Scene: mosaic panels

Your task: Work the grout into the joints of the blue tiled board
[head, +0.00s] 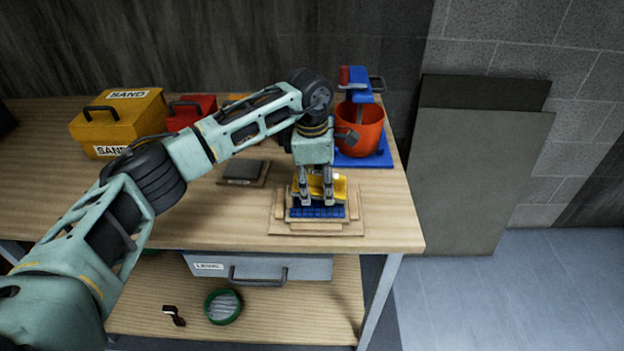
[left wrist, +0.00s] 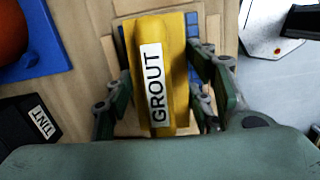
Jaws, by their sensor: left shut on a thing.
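The blue tiled board (head: 317,212) lies in a wooden frame (head: 318,228) near the front right of the workbench. My left gripper (head: 319,198) points down over it. It is shut on a yellow tool labelled GROUT (left wrist: 157,75), which also shows in the head view (head: 335,184). The tool covers the far part of the board, and only the near rows of blue tiles show. A strip of blue tiles (left wrist: 193,72) shows beside the tool in the left wrist view. I cannot tell whether the tool touches the tiles. My right gripper is not in view.
Behind the board, an orange bucket (head: 359,130) stands on a blue base. A dark block (head: 243,171) lies left of the board. A yellow SAND box (head: 118,120) and a red box (head: 190,112) stand at the back left. Grey panels (head: 478,180) lean against the wall at right.

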